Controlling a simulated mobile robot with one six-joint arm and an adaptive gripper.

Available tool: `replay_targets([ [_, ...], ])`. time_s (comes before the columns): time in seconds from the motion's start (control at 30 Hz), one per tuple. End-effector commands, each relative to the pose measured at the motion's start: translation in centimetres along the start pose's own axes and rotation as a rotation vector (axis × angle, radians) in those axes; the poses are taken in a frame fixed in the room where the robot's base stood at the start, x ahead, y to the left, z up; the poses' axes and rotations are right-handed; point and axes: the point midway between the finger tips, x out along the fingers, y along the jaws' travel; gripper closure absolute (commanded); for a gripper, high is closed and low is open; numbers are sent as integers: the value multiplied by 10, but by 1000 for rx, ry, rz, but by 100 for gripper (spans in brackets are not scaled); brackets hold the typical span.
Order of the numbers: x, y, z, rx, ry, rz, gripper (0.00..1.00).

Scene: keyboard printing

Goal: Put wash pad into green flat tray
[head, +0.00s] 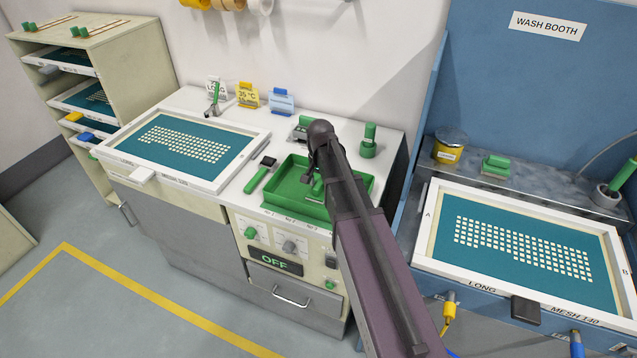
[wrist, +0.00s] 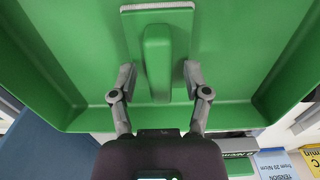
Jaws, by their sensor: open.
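The green flat tray (head: 288,186) sits on the white-topped cabinet in the head view, and its green floor and walls fill most of the wrist view (wrist: 245,60). A green pad with a raised handle and a pale edge, which looks like the wash pad (wrist: 157,45), lies on the tray floor. In the head view my arm partly hides it. My gripper (wrist: 160,78) is open over the tray, with one finger on each side of the handle and a visible gap on both sides.
A framed screen (head: 235,177) lies left of the tray, with a green-handled tool (head: 258,176) between them. A green stamp-like thing (head: 368,141) stands behind right. The wash booth at right holds another screen (head: 430,250), a similar green block (head: 495,166) and a yellow pot (head: 447,150).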

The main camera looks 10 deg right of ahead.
Motion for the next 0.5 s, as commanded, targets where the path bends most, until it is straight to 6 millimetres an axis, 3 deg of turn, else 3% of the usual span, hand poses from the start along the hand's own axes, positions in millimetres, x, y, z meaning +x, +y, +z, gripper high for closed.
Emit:
replay_targets([
  [0.5, -24, 0, 0, 0, 0, 0, 38],
])
